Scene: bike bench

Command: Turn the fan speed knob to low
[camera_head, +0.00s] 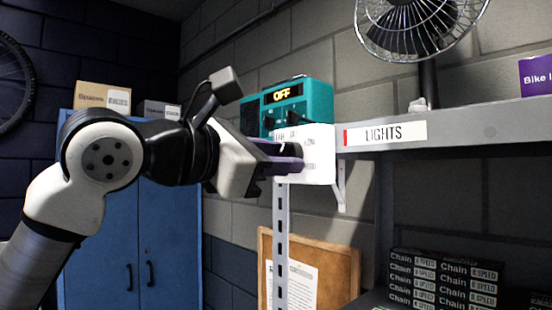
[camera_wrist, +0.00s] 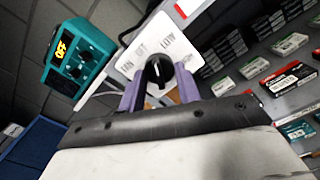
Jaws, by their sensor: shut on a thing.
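The fan speed knob (camera_wrist: 158,72) is a round black knob with a white pointer mark, on a white panel (camera_wrist: 175,45) with small printed labels. In the wrist view the mark points toward the top of the picture; I cannot tell for sure which label it meets. My gripper (camera_wrist: 159,88) has its purple fingers on both sides of the knob and is shut on it. In the head view the gripper (camera_head: 290,162) reaches to the white panel (camera_head: 318,158) and hides the knob. The fan (camera_head: 415,25) stands on the shelf at the upper right.
A teal radio-like box (camera_head: 318,100) showing OFF sits just behind the panel; it also shows in the wrist view (camera_wrist: 88,62). The grey shelf (camera_head: 480,125) carries a LIGHTS label. Chain boxes (camera_head: 440,280) are stacked below. A blue cabinet (camera_head: 110,230) stands at the left.

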